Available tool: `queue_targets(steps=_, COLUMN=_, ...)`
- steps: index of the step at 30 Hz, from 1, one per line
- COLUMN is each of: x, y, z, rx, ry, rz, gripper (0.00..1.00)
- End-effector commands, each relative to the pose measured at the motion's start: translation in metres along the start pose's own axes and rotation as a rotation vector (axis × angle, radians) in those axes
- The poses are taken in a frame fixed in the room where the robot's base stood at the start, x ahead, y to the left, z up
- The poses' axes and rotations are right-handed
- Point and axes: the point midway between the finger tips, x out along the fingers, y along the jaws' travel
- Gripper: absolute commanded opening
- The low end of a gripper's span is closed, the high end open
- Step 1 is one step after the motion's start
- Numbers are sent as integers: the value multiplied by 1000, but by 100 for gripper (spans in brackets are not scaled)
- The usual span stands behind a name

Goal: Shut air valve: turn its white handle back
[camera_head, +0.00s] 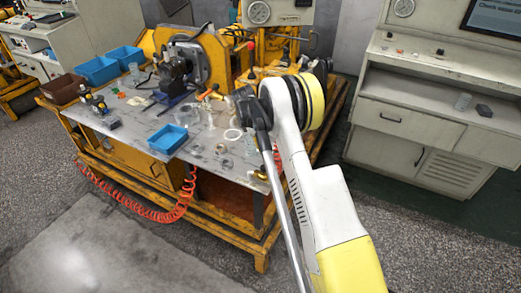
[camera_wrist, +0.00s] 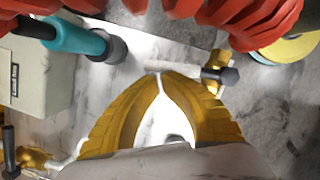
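In the wrist view, my gripper (camera_wrist: 160,76) has its two yellow fingers drawn together at the tips, with a bright gap behind them. I see nothing clearly held between them. A brass fitting with a black end (camera_wrist: 221,73) sits close to the right of the fingertips; it may be the air valve. Another brass fitting (camera_wrist: 34,158) with a pale strip beside it is at the lower left. In the head view, my arm reaches over the right part of the workbench (camera_head: 105,122) and hides my gripper.
Red coiled hose (camera_wrist: 245,20) crosses the top of the wrist view; a teal cylinder (camera_wrist: 78,40) lies at upper left. Blue bins (camera_head: 168,138), a brown bin (camera_head: 63,89) and small parts are on the bench. A grey console (camera_head: 425,125) stands right; floor in front is clear.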

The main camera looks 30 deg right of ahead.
Motion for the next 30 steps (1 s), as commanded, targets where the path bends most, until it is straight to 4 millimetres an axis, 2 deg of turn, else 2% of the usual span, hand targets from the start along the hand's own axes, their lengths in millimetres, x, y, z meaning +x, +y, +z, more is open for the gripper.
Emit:
queue_targets(steps=12, x=4, y=-1, z=11, rx=1, ry=-1, rz=1, gripper=0)
queue_targets(steps=26, x=4, y=-1, z=10, rx=0, ry=0, rz=1, gripper=0)
queue_targets(steps=30, x=0, y=-2, z=4, rx=-1, ry=0, rz=2, gripper=0)
